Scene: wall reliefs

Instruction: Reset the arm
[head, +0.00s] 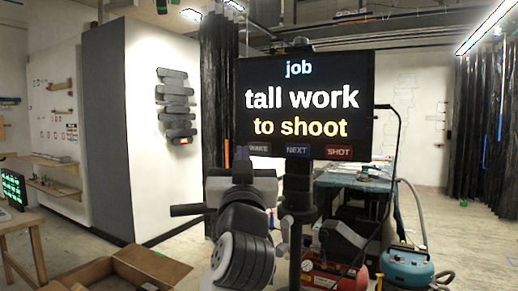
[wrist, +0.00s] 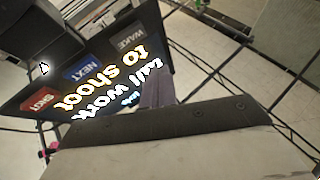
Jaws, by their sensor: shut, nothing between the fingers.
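My arm (head: 243,235) is folded in the lower middle of the head view, in front of a screen (head: 305,108). The fingertips cannot be made out there. In the wrist view my gripper (wrist: 155,90) shows as a grey finger shape beyond a dark bar. It is shut and empty. The screen also shows in the wrist view (wrist: 92,85), rotated, behind the fingers. It reads "job", "tall work to shoot", above the labels WAKE, NEXT and SHOT. The gap between fingers and screen cannot be judged.
A white panel with a relief of stacked grey slabs (head: 176,106) stands at left. An open cardboard box (head: 150,266) lies at lower left. A table (head: 352,181), a red compressor (head: 333,276) and a teal vacuum (head: 407,265) stand around the screen.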

